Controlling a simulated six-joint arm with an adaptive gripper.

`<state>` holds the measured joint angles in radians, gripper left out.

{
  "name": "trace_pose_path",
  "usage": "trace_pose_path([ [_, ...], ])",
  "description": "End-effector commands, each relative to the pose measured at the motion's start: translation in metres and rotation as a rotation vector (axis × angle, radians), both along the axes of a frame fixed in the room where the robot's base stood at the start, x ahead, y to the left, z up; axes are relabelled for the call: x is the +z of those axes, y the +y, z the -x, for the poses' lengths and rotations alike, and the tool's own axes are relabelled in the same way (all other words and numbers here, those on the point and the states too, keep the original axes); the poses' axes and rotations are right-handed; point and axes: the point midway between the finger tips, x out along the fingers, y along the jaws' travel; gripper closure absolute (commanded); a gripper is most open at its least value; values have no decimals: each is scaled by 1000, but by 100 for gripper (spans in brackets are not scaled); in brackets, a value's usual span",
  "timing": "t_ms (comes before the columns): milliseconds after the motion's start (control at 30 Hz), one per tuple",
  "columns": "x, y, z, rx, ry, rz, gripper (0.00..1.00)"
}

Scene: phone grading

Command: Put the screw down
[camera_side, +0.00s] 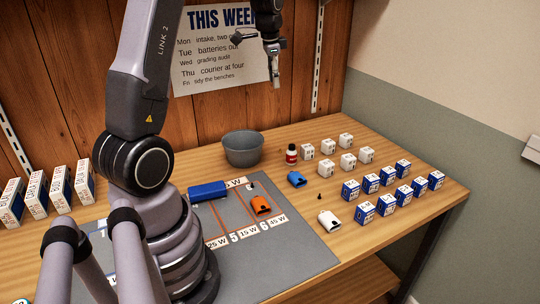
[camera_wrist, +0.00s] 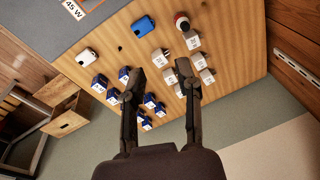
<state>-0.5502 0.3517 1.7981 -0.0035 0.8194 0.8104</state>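A small dark object that looks like the screw (camera_side: 320,196) stands on the bare wood between the blue charger (camera_side: 297,179) and the white charger (camera_side: 329,220). It also shows as a small dark speck in the wrist view (camera_wrist: 119,48). My gripper (camera_side: 277,82) is high above the back of the bench, in front of the wall poster and well apart from the screw. In the wrist view my gripper's two fingers (camera_wrist: 160,76) are spread, with nothing visible between them.
A grey mat (camera_side: 300,262) holds an orange charger (camera_side: 261,204) and a blue block (camera_side: 208,190). A grey bowl (camera_side: 243,148) and a red-and-white bottle (camera_side: 291,154) stand behind. Several white boxes (camera_side: 348,161) and blue-and-white boxes (camera_side: 388,205) fill the right side.

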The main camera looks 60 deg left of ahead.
Motion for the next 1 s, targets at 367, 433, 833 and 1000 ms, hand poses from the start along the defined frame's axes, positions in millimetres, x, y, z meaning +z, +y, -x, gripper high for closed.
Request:
trace_pose_path([
  [367,101,-186,135,139,-250,60,67],
  [433,101,-203,163,163,-284,88,67],
  [833,85,-229,222,226,-352,169,67],
  [1000,85,-229,222,226,-352,168,67],
])
